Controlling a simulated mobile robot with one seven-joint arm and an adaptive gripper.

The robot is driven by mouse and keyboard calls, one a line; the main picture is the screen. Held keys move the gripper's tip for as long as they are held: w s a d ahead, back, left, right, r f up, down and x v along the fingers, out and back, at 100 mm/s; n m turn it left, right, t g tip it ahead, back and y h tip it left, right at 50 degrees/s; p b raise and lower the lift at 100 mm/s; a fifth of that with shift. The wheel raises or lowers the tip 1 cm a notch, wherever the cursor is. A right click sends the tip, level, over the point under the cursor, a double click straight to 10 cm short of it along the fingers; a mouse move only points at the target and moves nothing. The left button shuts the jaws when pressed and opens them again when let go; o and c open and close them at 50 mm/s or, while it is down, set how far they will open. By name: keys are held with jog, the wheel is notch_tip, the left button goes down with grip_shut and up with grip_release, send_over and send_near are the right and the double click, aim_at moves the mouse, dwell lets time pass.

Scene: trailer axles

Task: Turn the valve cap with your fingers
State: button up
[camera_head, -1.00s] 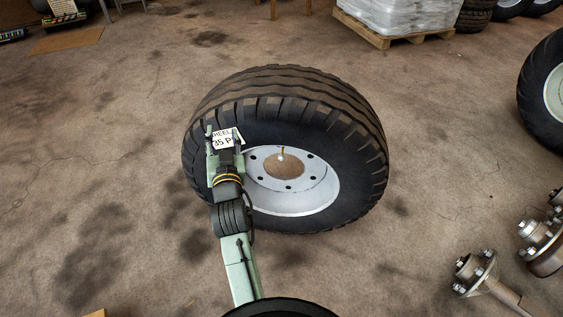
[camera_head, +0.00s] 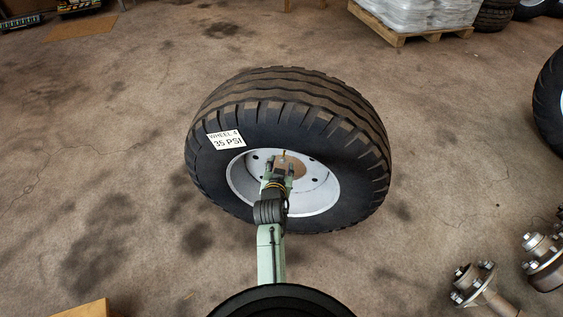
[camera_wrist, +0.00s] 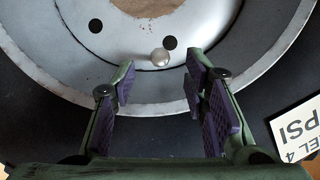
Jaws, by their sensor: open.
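The valve cap (camera_wrist: 160,57) shows as a small round silvery knob in the wrist view, against the pale grey rim (camera_wrist: 215,35) of the wheel. My gripper (camera_wrist: 161,70) is open, with one purple-padded finger on each side of the cap's line and bare space between. The cap appears level with or just past the fingertips, roughly centred; its exact depth is unclear. The cap itself is hard to make out there.
The big tyre (camera_head: 350,130) lies tilted on the floor, with a white "WHEEL 4, 35 PSI" label (camera_head: 226,141) on its sidewall. Bolt holes ring the rim. Metal hubs (camera_head: 475,280) lie at the lower right; a loaded pallet (camera_head: 400,33) stands behind. Floor to the left is clear.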

aim_at(282, 160)
jog(key=shift+x, duration=1.45)
grip_shut()
jog(key=c, duration=0.7)
grip_release()
grip_shut()
